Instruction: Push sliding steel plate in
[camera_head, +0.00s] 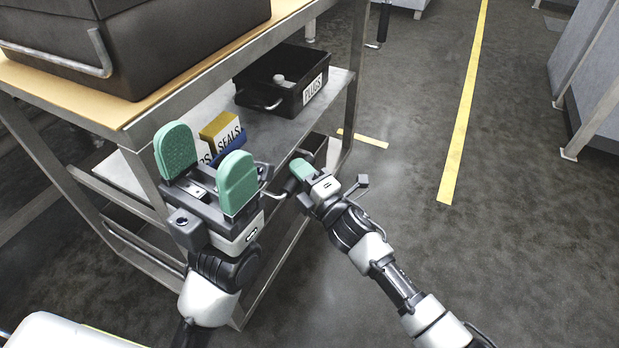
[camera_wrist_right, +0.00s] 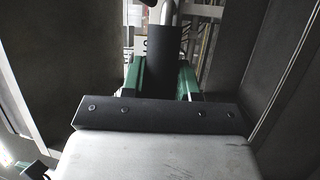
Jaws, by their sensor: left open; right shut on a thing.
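A grey steel plate (camera_head: 272,128) forms the shelf below the worktop of a metal-frame cart. A black bin labelled PLUGS (camera_head: 285,82) and a yellow and blue box labelled SEALS (camera_head: 222,133) stand on it. My right gripper (camera_head: 297,175) is at the cart's near right side, below the plate's level. It is shut on a black handle grip (camera_wrist_right: 162,65) with a bent metal rod, between green pads in the right wrist view. How the rod joins the plate is hidden. My left gripper (camera_head: 207,145) is open and empty, in front of the SEALS box in the picture.
A black case (camera_head: 130,45) with a metal handle sits on the cart's wooden top (camera_head: 60,85). Cart legs and lower rails stand close to both arms. The dark floor (camera_head: 420,230) to the right is clear, with a yellow line (camera_head: 462,110). Grey units stand at the far right.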

